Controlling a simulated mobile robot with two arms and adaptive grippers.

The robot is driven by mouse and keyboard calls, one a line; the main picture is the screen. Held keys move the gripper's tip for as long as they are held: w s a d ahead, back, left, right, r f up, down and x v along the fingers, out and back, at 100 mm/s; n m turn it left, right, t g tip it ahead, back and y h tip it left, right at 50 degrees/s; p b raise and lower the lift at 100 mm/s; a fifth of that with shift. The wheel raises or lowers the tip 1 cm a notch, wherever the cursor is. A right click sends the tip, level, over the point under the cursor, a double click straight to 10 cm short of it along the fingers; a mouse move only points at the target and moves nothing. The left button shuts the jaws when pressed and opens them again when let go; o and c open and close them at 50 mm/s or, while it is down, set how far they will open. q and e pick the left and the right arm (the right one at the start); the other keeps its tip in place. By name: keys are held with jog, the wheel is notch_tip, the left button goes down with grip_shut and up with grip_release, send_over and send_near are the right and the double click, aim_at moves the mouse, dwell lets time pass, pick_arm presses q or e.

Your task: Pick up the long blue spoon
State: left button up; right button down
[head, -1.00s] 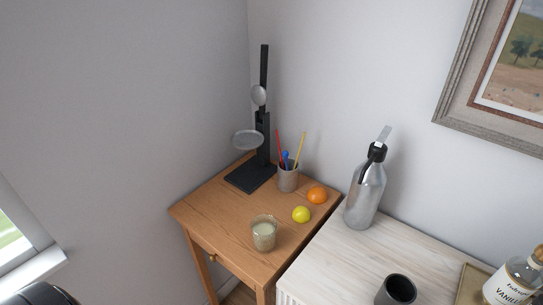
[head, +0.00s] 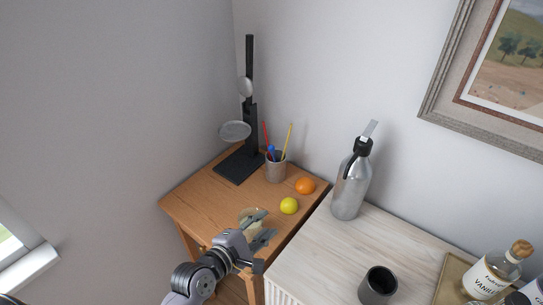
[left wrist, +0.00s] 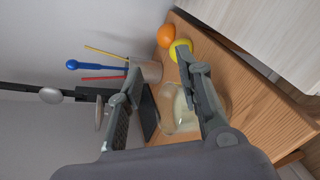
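The long blue spoon (head: 270,151) stands in a grey-beige cup (head: 276,172) on the wooden table, between a red stick (head: 265,135) and a yellow stick (head: 288,140). In the left wrist view the spoon (left wrist: 95,66) lies sideways with its rounded blue end to the left, out of the cup (left wrist: 151,70); its lower part is hidden in the cup. My left gripper (head: 266,226) is open and empty, over the front of the table, in front of and apart from the cup. Its two spread fingers show in the left wrist view (left wrist: 159,62). My right gripper is not in view.
A glass with pale contents (head: 246,213) is partly hidden behind my left gripper. A lemon (head: 289,205) and an orange (head: 305,186) lie right of the cup. A black stand (head: 240,166) is to its left. A metal bottle (head: 351,183) stands on the white cabinet.

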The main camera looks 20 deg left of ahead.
aim_at(273, 156)
pick_arm(q)
jog(key=w+a+r+n+t+y, duration=0.3)
jog(key=w+a+r+n+t, duration=0.15)
jog(key=n, duration=0.75)
jog(key=shift+n, duration=0.3)
jog(key=w+b, duration=0.2)
jog(key=w, duration=0.4)
jog(key=w+b, duration=0.2)
jog(key=w, duration=0.4)
jog(key=w+f+b, duration=0.1)
jog(key=w+b, duration=0.1)
jog(key=w, duration=0.4)
jog(key=shift+w+d+f, duration=0.1)
jog(key=shift+d, duration=0.2)
jog(key=shift+c, duration=0.5)
grip_shut()
